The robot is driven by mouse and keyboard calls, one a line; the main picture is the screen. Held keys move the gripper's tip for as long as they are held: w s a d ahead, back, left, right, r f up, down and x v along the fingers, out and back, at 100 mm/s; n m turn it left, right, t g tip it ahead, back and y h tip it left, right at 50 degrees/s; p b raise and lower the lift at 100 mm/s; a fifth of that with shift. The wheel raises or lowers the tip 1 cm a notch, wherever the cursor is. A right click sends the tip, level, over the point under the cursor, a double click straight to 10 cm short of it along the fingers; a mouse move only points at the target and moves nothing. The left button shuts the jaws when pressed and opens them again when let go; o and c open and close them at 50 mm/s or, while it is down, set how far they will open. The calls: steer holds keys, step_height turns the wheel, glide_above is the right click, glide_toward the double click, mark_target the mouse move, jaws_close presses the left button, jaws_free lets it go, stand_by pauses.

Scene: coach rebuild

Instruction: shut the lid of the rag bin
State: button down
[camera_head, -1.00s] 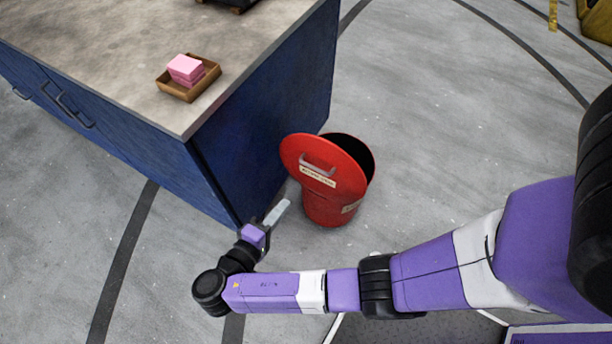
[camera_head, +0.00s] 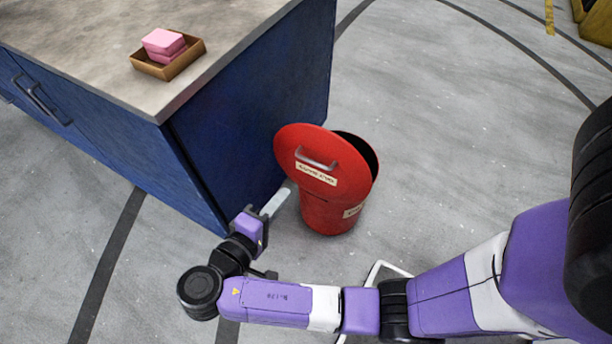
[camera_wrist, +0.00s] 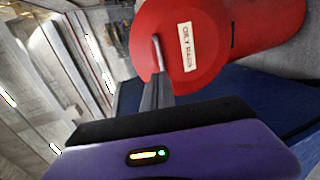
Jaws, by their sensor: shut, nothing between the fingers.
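The red rag bin (camera_head: 328,214) stands on the floor beside the blue cabinet. Its round red lid (camera_head: 304,152) is tilted up on the left, with a grey handle and a label; the dark opening shows behind it at the right. My gripper (camera_head: 281,197) is shut and empty, just left of the bin and below the lid's lower left edge. In the wrist view the lid (camera_wrist: 204,62) with its "OILY RAGS" label fills the upper middle, and my shut fingers (camera_wrist: 158,88) overlap it near the handle. I cannot tell whether they touch.
The blue cabinet (camera_head: 262,105) stands close to the left of the bin and my gripper. On its worktop a wooden tray (camera_head: 184,66) holds pink blocks (camera_head: 163,44). The floor (camera_head: 450,130) right of the bin is clear.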

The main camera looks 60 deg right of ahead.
mark_target(312, 163)
steer(key=b+x, duration=0.3)
steer(key=x, duration=0.8)
steer(key=shift+d+b, duration=0.25)
steer(key=shift+b, duration=0.1)
steer(key=shift+d, duration=0.1)
